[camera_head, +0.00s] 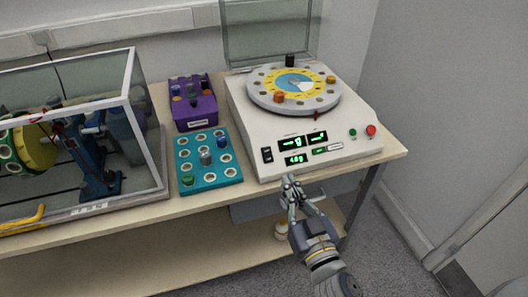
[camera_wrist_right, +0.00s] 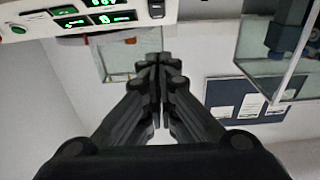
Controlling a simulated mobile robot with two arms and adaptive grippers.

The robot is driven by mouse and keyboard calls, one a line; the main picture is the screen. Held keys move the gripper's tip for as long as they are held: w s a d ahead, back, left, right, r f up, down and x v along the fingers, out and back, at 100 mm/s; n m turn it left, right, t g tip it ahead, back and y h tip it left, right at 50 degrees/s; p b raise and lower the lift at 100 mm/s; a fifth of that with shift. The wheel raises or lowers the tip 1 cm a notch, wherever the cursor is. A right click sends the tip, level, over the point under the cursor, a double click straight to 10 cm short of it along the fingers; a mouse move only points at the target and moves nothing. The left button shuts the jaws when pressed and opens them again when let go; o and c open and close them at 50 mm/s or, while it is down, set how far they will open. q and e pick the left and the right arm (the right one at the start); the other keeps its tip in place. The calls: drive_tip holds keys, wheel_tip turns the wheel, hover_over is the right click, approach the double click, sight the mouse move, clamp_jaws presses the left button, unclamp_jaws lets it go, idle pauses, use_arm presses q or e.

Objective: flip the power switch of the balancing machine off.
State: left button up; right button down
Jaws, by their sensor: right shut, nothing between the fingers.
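The balancing machine (camera_head: 335,150) is a white box with a round turntable on top, on the right part of the table. Its power switch (camera_head: 267,155) is a small black rocker at the left of the front panel. The green displays (camera_head: 292,160) beside it are lit. My right gripper (camera_head: 290,181) is shut and empty, in front of the machine's front edge, a little right of and below the switch in the picture. In the right wrist view the switch (camera_wrist_right: 156,9) shows at the top edge, apart from the shut fingertips (camera_wrist_right: 160,60). My left gripper is out of view.
A green button (camera_head: 353,133) and a red button (camera_head: 371,130) sit at the panel's right. A teal tray (camera_head: 236,178) with weights and a purple block (camera_head: 200,112) stand left of the machine. A glass-sided enclosure (camera_head: 150,110) is farther left.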

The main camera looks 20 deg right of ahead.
sight(268, 155)
drive_tip(key=shift+r, duration=0.15)
drive_tip(key=w, duration=0.4)
drive_tip(key=w+f+p, duration=0.1)
drive_tip(key=w, duration=0.3)
drive_tip(key=w+f+p, duration=0.1)
drive_tip(key=w, duration=0.4)
drive_tip(key=shift+a, duration=0.2)
drive_tip(key=shift+r, duration=0.1)
